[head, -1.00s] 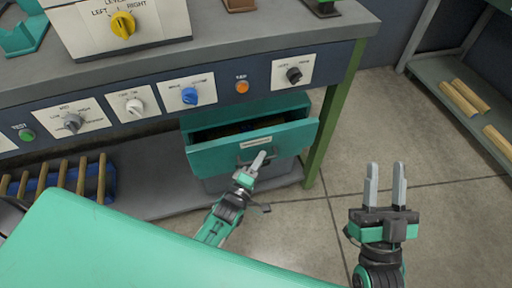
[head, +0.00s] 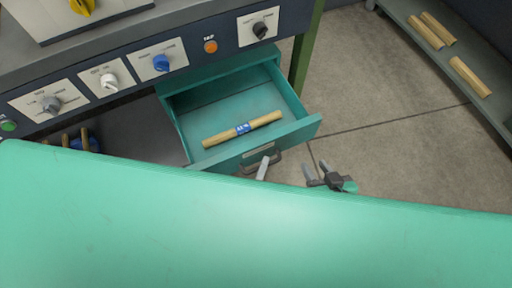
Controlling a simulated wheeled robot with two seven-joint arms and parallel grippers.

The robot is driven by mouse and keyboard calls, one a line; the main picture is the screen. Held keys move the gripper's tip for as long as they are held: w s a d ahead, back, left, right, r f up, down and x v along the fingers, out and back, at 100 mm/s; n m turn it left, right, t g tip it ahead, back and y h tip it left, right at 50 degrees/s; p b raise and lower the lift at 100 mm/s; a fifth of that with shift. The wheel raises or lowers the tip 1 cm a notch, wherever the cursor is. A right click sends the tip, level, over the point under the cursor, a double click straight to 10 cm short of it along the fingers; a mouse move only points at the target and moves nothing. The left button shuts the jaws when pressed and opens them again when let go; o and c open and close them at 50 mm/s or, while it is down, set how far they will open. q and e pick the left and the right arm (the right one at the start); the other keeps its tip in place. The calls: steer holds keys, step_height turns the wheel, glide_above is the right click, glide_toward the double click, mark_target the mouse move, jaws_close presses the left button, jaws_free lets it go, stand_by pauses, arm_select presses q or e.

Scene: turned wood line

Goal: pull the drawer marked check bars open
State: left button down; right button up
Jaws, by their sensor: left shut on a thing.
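The teal drawer (head: 226,157) under the bench stands well open, its inside in plain view. A wooden bar (head: 265,121) with a blue band lies in it. A small label plate (head: 258,150) is on the drawer front, its text too small to read. Below it is the dark drawer handle (head: 275,157). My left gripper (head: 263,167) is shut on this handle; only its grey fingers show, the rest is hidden. My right gripper (head: 316,172) is open and empty, to the right of the handle and apart from the drawer.
The bench panel (head: 205,30) with knobs and an orange button (head: 210,47) runs above the drawer. A green bench leg (head: 302,65) stands right behind it. A low shelf (head: 433,62) with wooden pieces is at upper right. The floor between is clear.

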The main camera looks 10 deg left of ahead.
arm_select(q)
steer(key=shift+s+d, duration=0.35)
steer(key=shift+s, duration=0.2)
steer(key=shift+s+d, duration=0.3)
steer(key=shift+s, duration=0.2)
arm_select(e)
steer(key=shift+s+d, duration=0.1)
steer(key=shift+d, duration=0.25)
arm_select(q)
steer(key=c, duration=1.7)
jaws_free()
steer(key=shift+c, duration=0.2)
steer(key=v, duration=1.3)
steer(key=shift+s+p, duration=0.4)
steer(key=shift+p, duration=0.05)
arm_select(e)
steer(key=shift+s+d+g+h, duration=0.1)
steer(key=shift+d+g+h, duration=0.4)
steer(key=shift+d+g, duration=0.1)
arm_select(q)
steer(key=shift+a+f, duration=0.1)
steer(key=shift+a, duration=0.05)
arm_select(e)
steer(key=shift+s+a+f, duration=0.1)
steer(key=shift+s, duration=0.05)
